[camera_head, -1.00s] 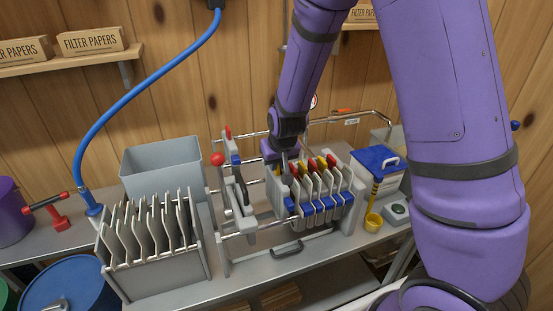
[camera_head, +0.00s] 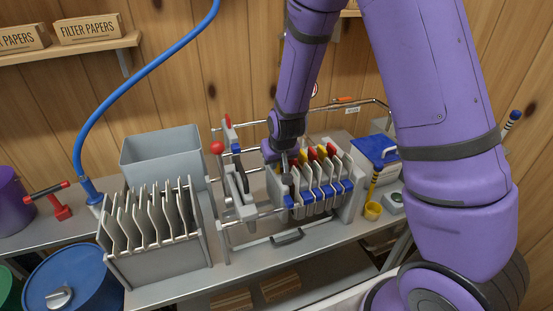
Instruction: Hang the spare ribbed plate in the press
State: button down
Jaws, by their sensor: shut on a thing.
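The press (camera_head: 240,212) stands mid-bench, with side rails and a red-knobbed lever at its left end. A row of ribbed plates with blue, red and yellow parts hangs in it. My gripper (camera_head: 285,164) points down at the left end of this row, shut on the top of a grey plate (camera_head: 281,192). That plate is upright between the rails, close beside the others. The fingertips are small and partly hidden, and I cannot tell whether the plate rests on the rails.
A grey rack (camera_head: 160,266) of several upright plates stands left of the press, with a grey bin (camera_head: 165,156) behind it. A blue hose (camera_head: 140,75) hangs at the left.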

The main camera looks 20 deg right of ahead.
jog(key=c, duration=0.7)
grip_release()
jog(key=shift+v, duration=4.05)
